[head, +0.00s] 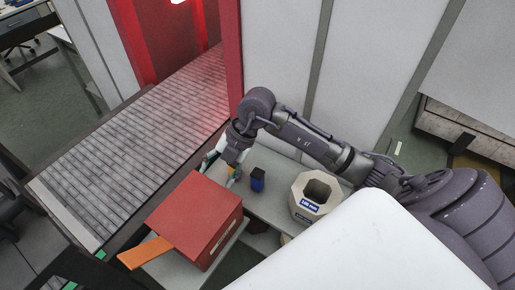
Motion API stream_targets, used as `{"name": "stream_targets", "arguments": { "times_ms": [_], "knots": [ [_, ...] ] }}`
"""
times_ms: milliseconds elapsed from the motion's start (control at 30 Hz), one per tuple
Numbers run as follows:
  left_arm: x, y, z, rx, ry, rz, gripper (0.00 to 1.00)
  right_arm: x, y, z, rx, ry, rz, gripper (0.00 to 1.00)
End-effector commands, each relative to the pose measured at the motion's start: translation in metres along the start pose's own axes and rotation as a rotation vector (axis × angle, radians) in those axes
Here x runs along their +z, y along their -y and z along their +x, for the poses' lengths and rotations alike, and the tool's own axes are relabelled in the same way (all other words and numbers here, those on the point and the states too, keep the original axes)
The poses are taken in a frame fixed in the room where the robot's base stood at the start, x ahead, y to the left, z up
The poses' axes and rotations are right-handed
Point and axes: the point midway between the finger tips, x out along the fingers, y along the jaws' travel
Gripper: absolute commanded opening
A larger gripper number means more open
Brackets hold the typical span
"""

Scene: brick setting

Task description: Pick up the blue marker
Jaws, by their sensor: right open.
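A small upright blue object with a dark top (258,181) stands on the pale shelf, between the red box and the pale octagonal container. It is the only blue object of this kind that I see, but it is too small to tell for certain that it is the blue marker. My right gripper (226,170) points down just left of it, at the back edge of the red box. It is open and apart from the blue object. A small yellowish patch shows near its fingertips, too small to identify. My left gripper is not in view.
The red box (196,220) with an orange flap (145,254) stands close to my right gripper. The pale octagonal container (316,194) with a dark opening stands right of the blue object. A wall of white panels (285,60) rises behind the shelf (280,206).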

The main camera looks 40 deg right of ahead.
Motion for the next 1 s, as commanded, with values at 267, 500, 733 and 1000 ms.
{"name": "stream_targets", "arguments": {
  "times_ms": [267,500,733,1000],
  "knots": [
    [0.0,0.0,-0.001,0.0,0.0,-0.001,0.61,0.079,0.062,-0.05,-0.353,0.343,0.242,0.65],
    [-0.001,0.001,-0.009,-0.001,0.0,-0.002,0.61,0.092,0.081,-0.024,-0.379,0.363,0.265,0.65],
    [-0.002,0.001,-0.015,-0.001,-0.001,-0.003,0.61,0.104,0.096,0.011,-0.376,0.362,0.261,0.65],
    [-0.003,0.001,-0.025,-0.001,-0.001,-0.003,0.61,0.11,0.103,0.029,-0.375,0.361,0.261,0.65]
  ]
}}
